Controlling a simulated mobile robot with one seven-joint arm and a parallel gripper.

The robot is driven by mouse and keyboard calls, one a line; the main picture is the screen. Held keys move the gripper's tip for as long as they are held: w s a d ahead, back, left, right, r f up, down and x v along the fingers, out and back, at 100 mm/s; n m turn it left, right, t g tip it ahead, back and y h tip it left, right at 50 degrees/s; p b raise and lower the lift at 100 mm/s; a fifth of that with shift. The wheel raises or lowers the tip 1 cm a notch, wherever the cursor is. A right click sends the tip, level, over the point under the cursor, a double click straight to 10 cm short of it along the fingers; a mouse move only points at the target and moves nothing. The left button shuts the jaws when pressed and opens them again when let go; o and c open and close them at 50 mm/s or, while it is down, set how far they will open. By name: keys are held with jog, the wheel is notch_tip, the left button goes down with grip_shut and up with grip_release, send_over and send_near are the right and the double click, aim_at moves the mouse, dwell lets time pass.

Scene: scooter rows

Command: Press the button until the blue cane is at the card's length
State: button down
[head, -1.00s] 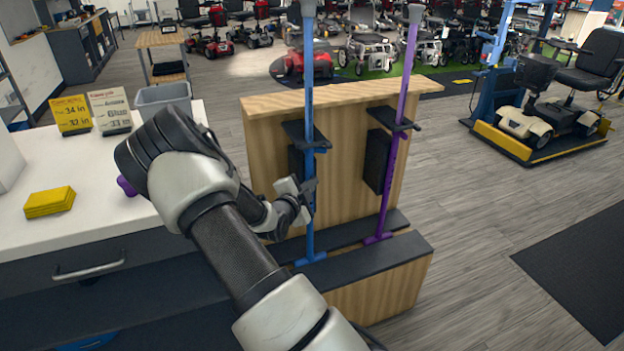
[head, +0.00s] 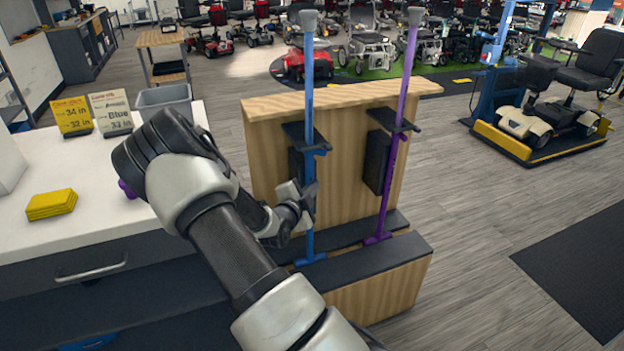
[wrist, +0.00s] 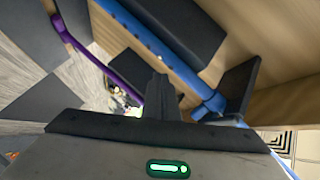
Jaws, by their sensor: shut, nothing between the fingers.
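The blue cane (head: 309,100) stands upright in the wooden rack with a grey handle on top. It also crosses the wrist view (wrist: 165,52), with a blue collar at its lower right end. The button cannot be made out. My gripper (head: 308,194) is beside the lower shaft of the blue cane, below the black bracket (head: 305,134). In the wrist view its dark fingers (wrist: 158,92) are shut and empty; whether they touch the cane is unclear.
The purple cane (head: 399,120) stands to the right in the same rack (head: 345,105). The white counter (head: 100,215) at left holds a grey bin (head: 164,98) and yellow pads (head: 51,204). The floor right of the rack is clear up to a dark mat (head: 585,265).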

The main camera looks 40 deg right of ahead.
jog(key=shift+s, duration=0.25)
jog(key=shift+a, duration=0.1)
jog(key=s+p, duration=0.1)
jog(key=s, duration=0.1)
jog(key=s+a+p, duration=0.1)
jog(key=s, duration=0.2)
dwell(0.3)
dwell(3.1)
